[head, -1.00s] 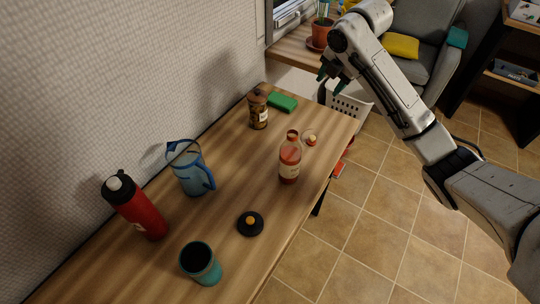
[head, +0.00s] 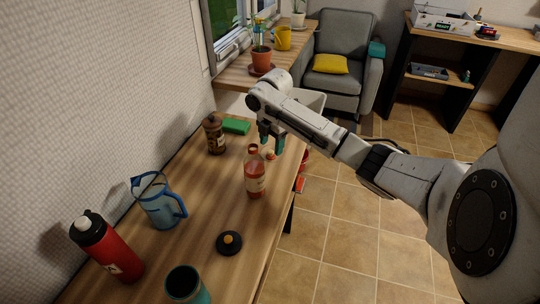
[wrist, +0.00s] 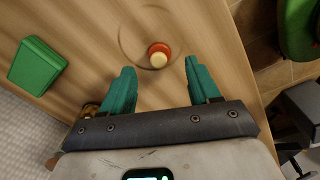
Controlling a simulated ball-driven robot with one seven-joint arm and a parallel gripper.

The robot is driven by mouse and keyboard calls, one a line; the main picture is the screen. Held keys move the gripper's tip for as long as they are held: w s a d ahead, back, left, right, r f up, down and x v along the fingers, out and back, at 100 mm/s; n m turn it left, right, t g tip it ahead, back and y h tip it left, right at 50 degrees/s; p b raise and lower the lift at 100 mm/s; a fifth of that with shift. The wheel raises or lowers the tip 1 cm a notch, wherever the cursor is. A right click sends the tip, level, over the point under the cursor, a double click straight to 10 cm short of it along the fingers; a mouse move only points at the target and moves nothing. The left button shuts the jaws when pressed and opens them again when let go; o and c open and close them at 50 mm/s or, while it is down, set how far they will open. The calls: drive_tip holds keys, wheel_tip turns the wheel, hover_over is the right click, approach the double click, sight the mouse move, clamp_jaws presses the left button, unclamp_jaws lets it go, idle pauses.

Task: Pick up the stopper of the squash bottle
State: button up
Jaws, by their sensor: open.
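The squash bottle (head: 255,182), clear with orange-red contents and a pale label, stands upright near the table's right edge. A small red stopper with a cream top (wrist: 159,55) lies apart from it, inside a faint clear ring or dish (wrist: 122,38). In the head view the stopper (head: 271,156) shows just right of the bottle's neck. My gripper (head: 272,143) points down over that spot, its teal fingers open and empty. In the wrist view the stopper lies just beyond the fingertips, between their lines. The exact height above it is hard to tell.
A brown jar (head: 214,138) and green block (head: 236,126) stand behind. A blue jug (head: 160,205), red flask (head: 108,250), teal cup (head: 186,286) and black lid with orange knob (head: 229,243) are nearer. The wooden table (head: 205,228) ends at the right above tiled floor.

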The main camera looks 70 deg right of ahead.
sight(271, 151)
drive_tip(key=shift+w+d+f, duration=0.1)
drive_tip(key=shift+f, duration=1.8)
drive_tip(key=shift+c, duration=0.3)
drive_tip(key=c, duration=1)
